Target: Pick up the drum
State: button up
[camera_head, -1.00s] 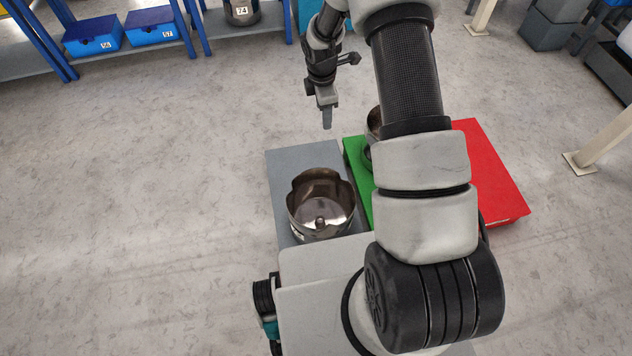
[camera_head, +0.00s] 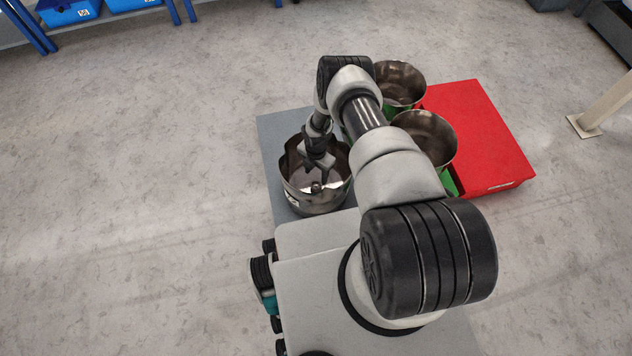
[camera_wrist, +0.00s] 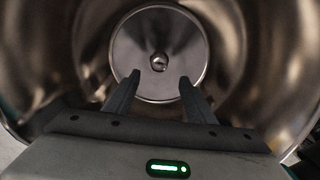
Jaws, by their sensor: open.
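An open metal drum (camera_head: 297,190) with a wavy rim stands on the grey platform (camera_head: 272,128). A small knob (camera_wrist: 159,62) sits at the centre of its round inner plate (camera_wrist: 160,32) in the wrist view. My gripper (camera_head: 317,174) points down inside the drum's opening, above the inner plate. In the wrist view the two fingers of my gripper (camera_wrist: 158,82) are apart with nothing between them. The knob appears just beyond the fingertips, roughly centred. I cannot tell the exact gap between the fingertips and the knob.
Two more metal drums, a far one (camera_head: 402,82) and a nearer one (camera_head: 438,140), stand right of my arm at the green platform (camera_head: 449,182). A red platform (camera_head: 485,130) lies further right. The floor at left is clear.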

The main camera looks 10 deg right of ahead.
aim_at(316, 184)
notch_tip(316, 184, down, 9)
jog(key=b, duration=0.3)
jog(key=shift+w, duration=0.15)
jog(key=shift+c, duration=0.4)
grip_shut()
dwell(0.9)
jog(key=shift+w+r, duration=0.1)
jog(key=shift+r, duration=0.1)
